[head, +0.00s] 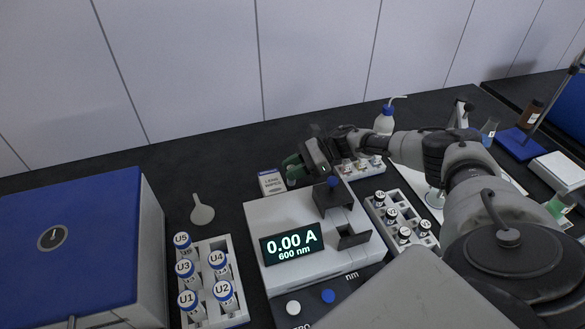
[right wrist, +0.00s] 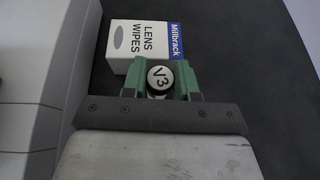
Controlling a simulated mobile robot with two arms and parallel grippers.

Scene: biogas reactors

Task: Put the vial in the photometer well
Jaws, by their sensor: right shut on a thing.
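My right gripper (head: 297,170) is behind the photometer, beside the lens wipes box. In the right wrist view, its green fingers (right wrist: 160,80) are shut on a vial (right wrist: 159,77) with a white cap marked V3. Only the cap shows there; the body is hidden. In the head view I cannot make out the vial. The photometer (head: 262,214) is pale grey, and its display (head: 291,244) reads 0.00 A, 600 nm. I cannot tell the well's opening. My left gripper is not in view.
The lens wipes box (head: 271,182) shows in the right wrist view (right wrist: 152,45), close beyond the fingers. A rack of U vials (head: 232,266) stands left of the photometer and a V vial rack (head: 376,213) right. A wash bottle (head: 384,122) stands behind.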

